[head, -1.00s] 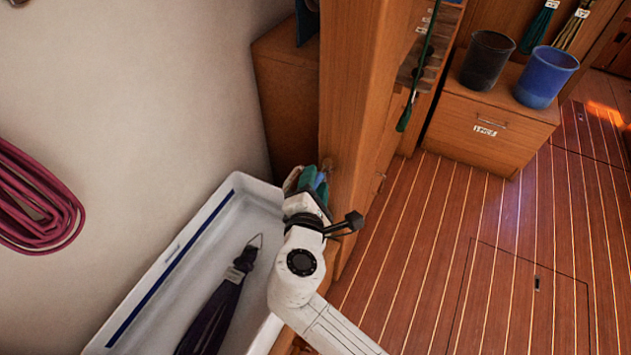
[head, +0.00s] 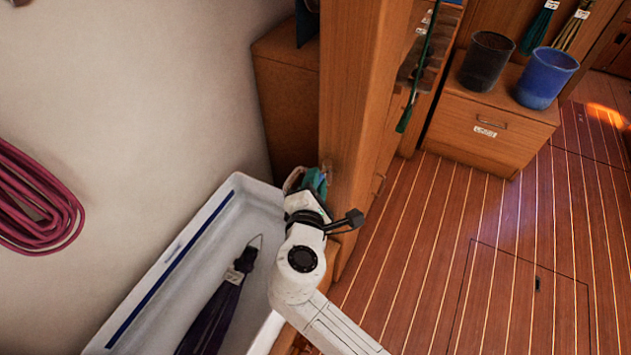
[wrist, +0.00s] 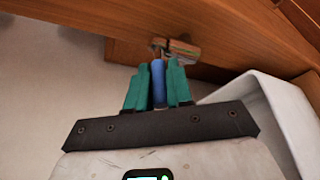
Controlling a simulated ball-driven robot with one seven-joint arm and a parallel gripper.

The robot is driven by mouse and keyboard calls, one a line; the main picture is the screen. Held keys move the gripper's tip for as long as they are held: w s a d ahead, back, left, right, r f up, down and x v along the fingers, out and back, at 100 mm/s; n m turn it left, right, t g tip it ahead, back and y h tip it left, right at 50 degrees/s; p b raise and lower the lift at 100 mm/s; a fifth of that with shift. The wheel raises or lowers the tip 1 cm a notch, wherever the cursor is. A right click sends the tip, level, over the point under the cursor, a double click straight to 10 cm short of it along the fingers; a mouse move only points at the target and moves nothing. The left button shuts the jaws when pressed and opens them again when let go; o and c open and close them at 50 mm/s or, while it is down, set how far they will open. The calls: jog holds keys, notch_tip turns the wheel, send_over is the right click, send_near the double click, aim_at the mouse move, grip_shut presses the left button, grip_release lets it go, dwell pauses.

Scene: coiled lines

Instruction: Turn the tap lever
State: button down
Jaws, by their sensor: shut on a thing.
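The tap is a small brassy metal fitting (wrist: 181,49) on the wooden panel, seen at the top middle of the wrist view. Its blue lever (wrist: 158,84) points towards my gripper. My gripper (wrist: 157,70) has teal fingers, one on each side of the lever, and is shut on it. In the head view my gripper (head: 313,182) is beside the wooden post, at the far end of the white trough. There the wrist and fingers hide most of the tap and lever.
The white trough (head: 213,222) holds a dark bundle of line (head: 219,308). The wooden post (head: 346,110) stands close to my wrist. A maroon coil (head: 35,205) hangs on the wall. A black bucket (head: 487,62) and blue bucket (head: 546,78) stand on a cabinet. The floor at right is clear.

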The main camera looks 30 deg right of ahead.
dwell(0.3)
jog(key=shift+s+d+n+t+y+p, duration=0.3)
jog(key=shift+n+t+y+p, duration=0.15)
jog(key=shift+n+y+p, duration=0.45)
jog(key=shift+s+d+n+t+y+p, duration=0.25)
jog(key=shift+d+n+t+y+p, duration=0.15)
jog(key=shift+n+y+p, duration=0.55)
jog(key=shift+s+d+n+t+y+p, duration=0.25)
jog(key=shift+n+t+y+p, duration=0.25)
jog(key=shift+y+p, duration=0.5)
jog(key=c, duration=1.1)
grip_release()
jog(key=b+v, duration=0.1)
jog(key=v, duration=0.9)
jog(key=shift+s+r, duration=0.15)
jog(key=shift+s, duration=0.25)
